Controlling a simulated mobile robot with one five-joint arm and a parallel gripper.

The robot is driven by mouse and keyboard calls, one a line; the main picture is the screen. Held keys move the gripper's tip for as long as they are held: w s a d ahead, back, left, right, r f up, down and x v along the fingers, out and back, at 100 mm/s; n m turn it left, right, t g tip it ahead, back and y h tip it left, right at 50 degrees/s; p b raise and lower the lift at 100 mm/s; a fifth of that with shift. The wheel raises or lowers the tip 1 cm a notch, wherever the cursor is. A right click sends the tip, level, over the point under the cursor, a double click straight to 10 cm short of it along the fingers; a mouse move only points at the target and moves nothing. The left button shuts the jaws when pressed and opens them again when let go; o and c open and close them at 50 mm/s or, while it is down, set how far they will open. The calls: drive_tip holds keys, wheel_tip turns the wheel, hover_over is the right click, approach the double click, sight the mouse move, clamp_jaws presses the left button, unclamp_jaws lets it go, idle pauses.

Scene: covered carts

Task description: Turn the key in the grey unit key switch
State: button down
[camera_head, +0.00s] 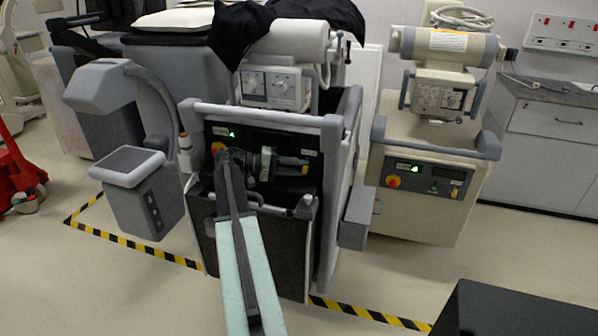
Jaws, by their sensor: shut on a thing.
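The grey unit (332,215) stands in the middle of the camera_head view, with a black control panel on its upper front. My arm reaches up from the bottom to this panel. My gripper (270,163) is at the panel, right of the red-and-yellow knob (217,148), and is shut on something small. The key and its switch are mostly hidden behind the gripper and too small to make out, so I cannot tell the key's angle. A small yellowish mark (290,161) shows just right of the gripper.
A beige unit (418,205) with its own red-and-yellow knob (393,181) stands at the right. A grey C-shaped arm device (140,190) stands close at the left. A black box (520,312) fills the lower right.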

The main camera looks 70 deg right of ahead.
drive_tip(key=shift+f+g+b, duration=0.4)
drive_tip(key=shift+b, duration=0.75)
drive_tip(key=shift+r+n+g+h+b, duration=0.2)
drive_tip(key=shift+n+g+h+b, duration=0.1)
drive_tip(key=shift+h, duration=0.1)
drive_tip(key=c, duration=1.1)
unclamp_jaws()
drive_tip(key=shift+w, duration=0.1)
drive_tip(key=v, duration=0.7)
drive_tip(key=shift+w+a, duration=0.15)
drive_tip(key=shift+w, duration=0.15)
drive_tip(key=shift+r, duration=0.1)
